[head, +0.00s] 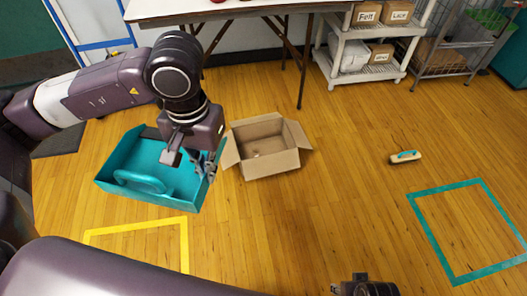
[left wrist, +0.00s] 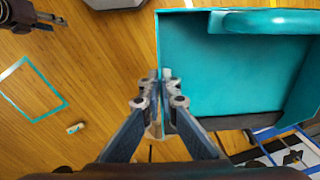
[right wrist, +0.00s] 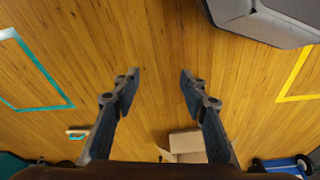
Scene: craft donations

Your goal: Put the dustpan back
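The teal dustpan (head: 118,160) is a wide pan with a loop handle, in the left part of the head view. It appears held above the floor, behind the yellow taped square (head: 187,245). My left gripper (head: 203,165) is shut on the dustpan's right side wall. In the left wrist view the fingertips (left wrist: 161,82) pinch the wall edge of the dustpan (left wrist: 215,80). My right gripper (head: 364,288) shows at the bottom edge of the head view. In the right wrist view it (right wrist: 158,82) is open and empty over bare floor.
An open cardboard box (head: 270,165) stands on the floor just right of the dustpan. A brush (head: 405,157) lies further right, near a teal taped square (head: 432,247). A table (head: 170,12), a white shelf (head: 345,75) and a wire cart (head: 440,70) stand behind. The middle floor is clear.

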